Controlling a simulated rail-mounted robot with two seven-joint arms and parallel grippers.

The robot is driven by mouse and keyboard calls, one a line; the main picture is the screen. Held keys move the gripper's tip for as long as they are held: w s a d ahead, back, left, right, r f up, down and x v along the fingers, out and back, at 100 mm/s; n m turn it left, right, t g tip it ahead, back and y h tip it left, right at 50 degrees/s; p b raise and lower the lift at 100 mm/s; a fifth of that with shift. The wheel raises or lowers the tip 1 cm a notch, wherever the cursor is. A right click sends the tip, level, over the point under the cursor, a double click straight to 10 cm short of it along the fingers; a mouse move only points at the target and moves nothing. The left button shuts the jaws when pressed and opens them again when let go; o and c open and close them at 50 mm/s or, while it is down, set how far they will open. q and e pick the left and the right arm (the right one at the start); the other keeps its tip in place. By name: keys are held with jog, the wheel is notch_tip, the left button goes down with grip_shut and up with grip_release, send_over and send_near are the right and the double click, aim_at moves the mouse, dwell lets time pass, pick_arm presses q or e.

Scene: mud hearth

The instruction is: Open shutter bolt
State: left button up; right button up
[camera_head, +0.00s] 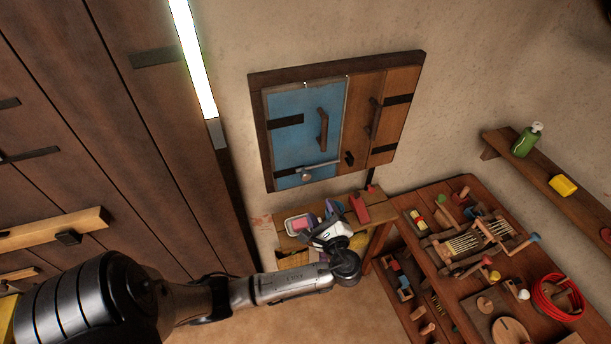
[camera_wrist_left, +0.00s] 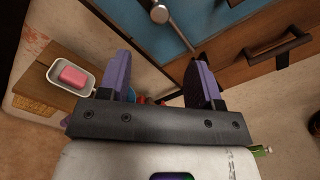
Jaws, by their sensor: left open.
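The shutter in the wall has a blue left leaf (camera_head: 295,145) and a brown right leaf (camera_head: 396,118). A metal shutter bolt (camera_head: 321,165) with a round knob lies across the low part of the blue leaf and reaches toward a small dark bracket (camera_head: 350,159) near the seam. In the left wrist view the bolt knob (camera_wrist_left: 159,14) is at the top, beyond the fingers. My left gripper (camera_head: 320,213) is below the shutter, near the small shelf, with purple fingers. In the left wrist view the gripper (camera_wrist_left: 161,75) is open, with nothing between its fingertips. My right gripper is out of view.
Below the shutter, a small wooden shelf (camera_head: 287,243) bears a white dish with pink soap (camera_wrist_left: 73,76) and a red object (camera_head: 360,208). A tool-covered workbench (camera_head: 408,200) stands at right. A wall shelf (camera_head: 545,172) holds a green bottle (camera_head: 527,141). A plank door (camera_head: 110,130) is at left.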

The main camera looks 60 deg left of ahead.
aim_at(306, 178)
pick_arm(q)
jog(key=p+x, duration=0.2)
jog(key=x, duration=1.2)
jog(key=shift+s+p, duration=0.1)
jog(key=shift+p, duration=0.2)
jog(key=shift+c, duration=1.4)
grip_shut()
